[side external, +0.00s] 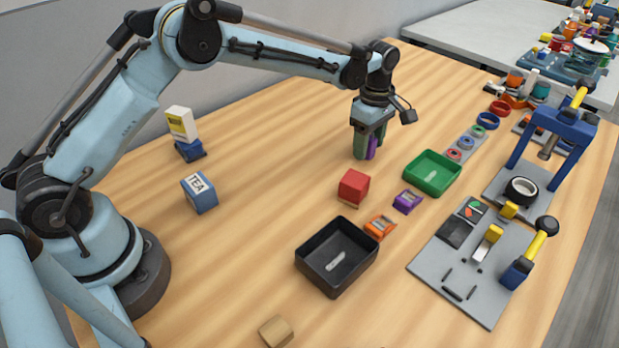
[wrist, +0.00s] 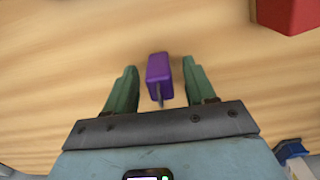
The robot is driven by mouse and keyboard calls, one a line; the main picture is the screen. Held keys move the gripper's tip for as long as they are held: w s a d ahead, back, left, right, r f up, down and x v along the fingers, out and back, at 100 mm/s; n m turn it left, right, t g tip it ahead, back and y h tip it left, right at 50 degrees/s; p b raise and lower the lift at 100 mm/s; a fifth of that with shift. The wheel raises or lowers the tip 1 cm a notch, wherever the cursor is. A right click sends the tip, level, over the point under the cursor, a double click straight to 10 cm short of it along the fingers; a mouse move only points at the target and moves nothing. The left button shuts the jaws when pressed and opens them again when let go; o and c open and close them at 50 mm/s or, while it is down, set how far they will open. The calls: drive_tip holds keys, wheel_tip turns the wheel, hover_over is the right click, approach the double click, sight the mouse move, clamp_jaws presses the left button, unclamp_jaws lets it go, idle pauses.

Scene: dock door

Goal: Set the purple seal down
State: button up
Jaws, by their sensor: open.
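The purple seal (wrist: 159,78) stands upright between the fingers of my gripper (wrist: 160,70) in the wrist view. A gap shows on each side of it, so neither finger touches it. In the side view the seal (side external: 372,149) is partly hidden by the green fingers of my gripper (side external: 367,156). The fingertips are low, at or just above the wooden table. The seal appears to rest on the table, but its bottom edge is not clear.
A red block (side external: 354,185) stands to the front, with a purple slotted piece (side external: 407,201) and an orange one (side external: 380,226) nearby. A green tray (side external: 433,188) is right of my gripper; a black tray (side external: 316,249) is further forward.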

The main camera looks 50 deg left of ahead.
drive_tip(key=s+a+r+m+t, duration=0.1)
drive_tip(key=s+r+m, duration=0.1)
drive_tip(key=r, duration=0.6)
drive_tip(key=s+a+r+m+t, duration=0.1)
drive_tip(key=s+r+m, duration=0.1)
drive_tip(key=r, duration=0.6)
drive_tip(key=s+a+f+m+t, duration=0.1)
drive_tip(key=s+a+m+t, duration=0.1)
drive_tip(key=s+m, duration=0.5)
drive_tip(key=s+a+f+m+t, duration=0.2)
drive_tip(key=s+m, duration=0.5)
drive_tip(key=s, duration=0.6)
drive_tip(key=shift+a+f+t, duration=0.2)
drive_tip(key=shift+a+t, duration=0.4)
drive_tip(key=shift+a, duration=0.4)
